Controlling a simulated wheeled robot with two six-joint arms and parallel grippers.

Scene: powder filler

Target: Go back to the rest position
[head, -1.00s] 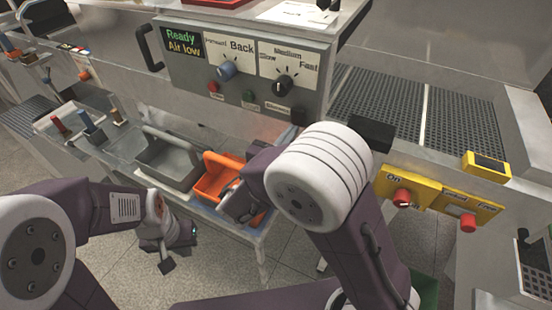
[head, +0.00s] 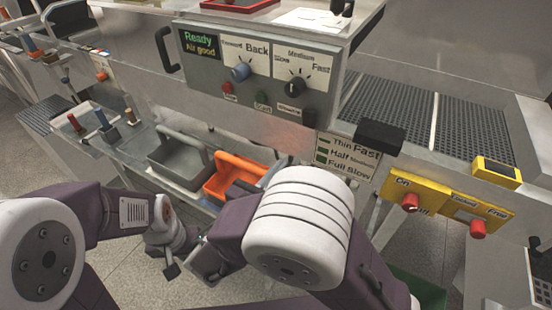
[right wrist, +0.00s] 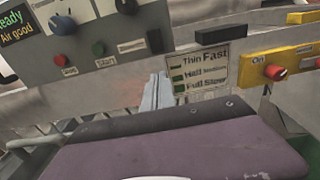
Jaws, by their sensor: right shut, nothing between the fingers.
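My right arm crosses the head view in front of the machine, with its white joint covering part of the scene. My right gripper (head: 277,172) is shut and empty, mostly hidden behind that joint, near the orange bin. Its grey fingers (right wrist: 157,92) show in the right wrist view, pointing at the machine front below the buttons. My left gripper (head: 172,250) is low at the left, over the floor; its fingers are not clear.
The control panel (head: 262,75) reads "Ready, Air good". A label card (head: 347,160) and yellow switch plates (head: 440,200) are at the right. A grey bin (head: 180,165) and an orange bin (head: 222,180) stand on the low shelf. Open floor lies at lower left.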

